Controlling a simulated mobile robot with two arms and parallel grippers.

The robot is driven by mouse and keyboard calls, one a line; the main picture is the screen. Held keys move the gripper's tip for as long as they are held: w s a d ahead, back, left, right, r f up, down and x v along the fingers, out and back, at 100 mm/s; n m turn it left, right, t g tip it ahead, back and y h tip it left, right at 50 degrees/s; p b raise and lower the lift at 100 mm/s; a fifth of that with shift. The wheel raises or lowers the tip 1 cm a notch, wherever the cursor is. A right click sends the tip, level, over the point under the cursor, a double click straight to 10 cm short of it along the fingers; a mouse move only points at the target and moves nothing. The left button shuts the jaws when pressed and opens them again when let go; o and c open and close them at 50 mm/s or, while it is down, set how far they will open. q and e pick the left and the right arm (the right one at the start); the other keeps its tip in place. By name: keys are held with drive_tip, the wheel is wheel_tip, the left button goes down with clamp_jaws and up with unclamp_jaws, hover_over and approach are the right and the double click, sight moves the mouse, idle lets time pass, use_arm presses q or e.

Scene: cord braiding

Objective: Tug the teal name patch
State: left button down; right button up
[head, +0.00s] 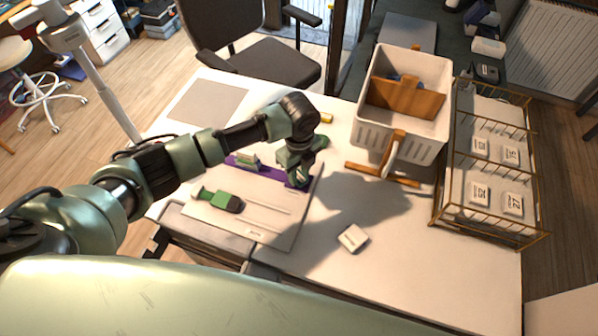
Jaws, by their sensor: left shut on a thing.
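My left gripper (298,181) points down at the right end of a purple strip (268,171) on a pale board (262,225). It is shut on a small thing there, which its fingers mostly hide. This fits the teal name patch, but I cannot make out its face or lettering. My right gripper is not in view.
A white bin (436,133) and a brass wire rack (491,233) stand at right. The table's front right is clear.

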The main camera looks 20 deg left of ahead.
sight(299, 177)
use_arm(q)
drive_tip(key=shift+f, duration=0.3)
idle(0.4)
drive_tip(key=c, duration=0.7)
unclamp_jaws()
wheel_tip(299, 177, up, 6)
drive_tip(key=p, duration=0.6)
drive_tip(key=shift+r, duration=0.1)
